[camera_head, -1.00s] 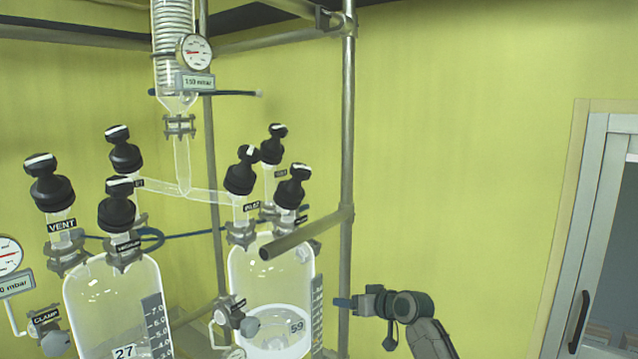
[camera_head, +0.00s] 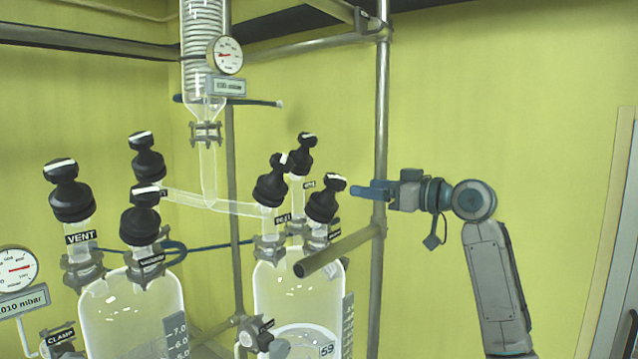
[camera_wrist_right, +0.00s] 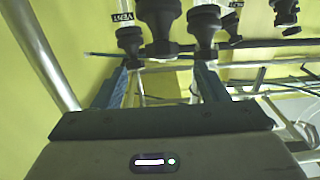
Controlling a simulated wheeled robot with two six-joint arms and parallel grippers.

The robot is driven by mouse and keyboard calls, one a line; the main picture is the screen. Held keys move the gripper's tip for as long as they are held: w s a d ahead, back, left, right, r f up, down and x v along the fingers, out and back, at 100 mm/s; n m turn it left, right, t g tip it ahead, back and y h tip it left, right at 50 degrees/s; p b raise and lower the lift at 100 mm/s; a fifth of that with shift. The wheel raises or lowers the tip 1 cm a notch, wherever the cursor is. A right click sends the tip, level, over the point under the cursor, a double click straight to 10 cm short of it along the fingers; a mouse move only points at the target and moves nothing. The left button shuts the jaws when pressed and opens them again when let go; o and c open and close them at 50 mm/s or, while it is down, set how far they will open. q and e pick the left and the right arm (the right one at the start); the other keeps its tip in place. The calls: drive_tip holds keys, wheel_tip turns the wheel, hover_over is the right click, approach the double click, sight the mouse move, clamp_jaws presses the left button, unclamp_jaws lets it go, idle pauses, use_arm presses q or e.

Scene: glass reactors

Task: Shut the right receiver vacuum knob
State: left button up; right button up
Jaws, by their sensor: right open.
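The right receiver (camera_head: 275,290) is a clear glass vessel with several black knobs on top. Its front-right knob (camera_head: 327,198) has a white stripe on its cap; the label under it is too small and partly covered to read. An inlet knob (camera_head: 271,181) and a rear knob (camera_head: 301,153) stand beside it. My right gripper (camera_head: 354,190) points left, its blue fingertips just right of the front-right knob. In the right wrist view its fingers (camera_wrist_right: 162,82) are apart with nothing held; black knobs (camera_wrist_right: 158,28) show beyond them. My left gripper is out of view.
A metal post (camera_head: 382,110) rises behind my right fingers. A horizontal bar end (camera_head: 305,268) juts out below the knobs. The left receiver (camera_head: 125,310) has its own black knobs. A gauge (camera_head: 226,55) hangs by the condenser. Free room lies right of the post.

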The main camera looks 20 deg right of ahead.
sight(341, 180)
drive_tip(key=x, duration=0.2)
drive_tip(key=p+x, duration=0.1)
drive_tip(key=shift+w+a+r, duration=0.25)
drive_tip(key=shift+a, duration=0.1)
drive_tip(key=p+x, duration=0.2)
drive_tip(key=x, duration=0.1)
drive_tip(key=shift+w+a+r, duration=0.2)
drive_tip(key=shift+w+a, duration=0.05)
drive_tip(key=x, duration=0.1)
drive_tip(key=p+x, duration=0.1)
drive_tip(key=x, duration=0.1)
drive_tip(key=shift+f, duration=0.2)
drive_tip(key=shift+w+a+f, duration=0.1)
drive_tip(key=shift+w+a, duration=0.1)
drive_tip(key=shift+w, duration=0.05)
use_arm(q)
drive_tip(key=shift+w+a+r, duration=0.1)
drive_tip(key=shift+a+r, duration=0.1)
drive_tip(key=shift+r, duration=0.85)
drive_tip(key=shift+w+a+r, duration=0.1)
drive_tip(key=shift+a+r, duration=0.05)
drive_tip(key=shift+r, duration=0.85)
use_arm(e)
drive_tip(key=shift+w, duration=0.1)
drive_tip(key=c, duration=1)
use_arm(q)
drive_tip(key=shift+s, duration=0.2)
